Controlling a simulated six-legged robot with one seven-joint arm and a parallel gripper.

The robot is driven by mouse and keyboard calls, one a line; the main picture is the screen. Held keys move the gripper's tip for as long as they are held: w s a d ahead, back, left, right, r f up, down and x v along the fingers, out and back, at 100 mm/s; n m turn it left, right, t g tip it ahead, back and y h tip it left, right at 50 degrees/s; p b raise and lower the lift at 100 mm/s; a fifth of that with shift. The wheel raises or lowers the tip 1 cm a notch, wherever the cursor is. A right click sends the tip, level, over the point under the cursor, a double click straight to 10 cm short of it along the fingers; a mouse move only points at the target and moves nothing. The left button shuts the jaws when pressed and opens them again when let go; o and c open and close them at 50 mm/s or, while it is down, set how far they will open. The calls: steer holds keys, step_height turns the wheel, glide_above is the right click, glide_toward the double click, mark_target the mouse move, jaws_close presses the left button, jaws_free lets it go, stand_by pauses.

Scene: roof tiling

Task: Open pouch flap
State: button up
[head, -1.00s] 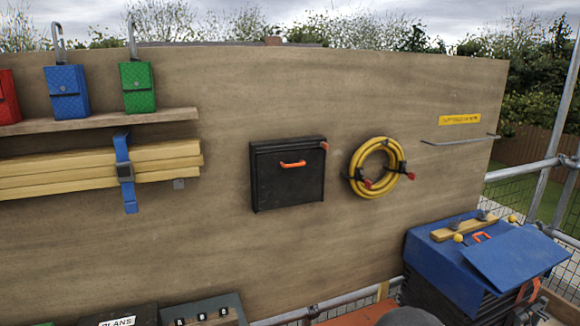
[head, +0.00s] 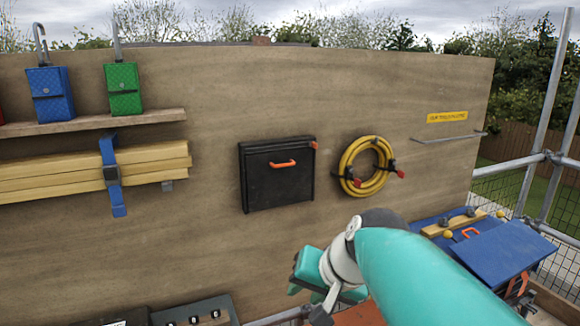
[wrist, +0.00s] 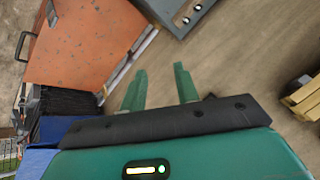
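A blue pouch (head: 50,95) and a green pouch (head: 123,90) stand on the wooden shelf (head: 90,123) at the upper left. Each has a front flap with a small round stud, and both flaps look closed. A grey hook rises above each one. A sliver of a red pouch (head: 1,112) shows at the left edge. My gripper (head: 300,272) is low in the middle of the head view, right of and below the pouches and well apart from them. In the wrist view my gripper (wrist: 160,85) has its two green fingers apart with nothing between them.
A black case (head: 277,190) with an orange handle and a yellow hose coil (head: 348,165) hang on the board. Strapped planks (head: 60,175) sit below the shelf. A blue-covered stack (head: 500,250) stands at the right. The board between planks and case is bare.

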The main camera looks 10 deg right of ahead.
steer(key=w+d+r+m+t+y, duration=0.25)
steer(key=w+r, duration=0.35)
steer(key=w, duration=0.5)
steer(key=m+t+y, duration=0.3)
steer(key=m+t, duration=0.1)
steer(key=m, duration=0.2)
glide_toward(286, 165)
steer(key=shift+n, duration=0.35)
steer(key=x, duration=0.8)
jaws_close()
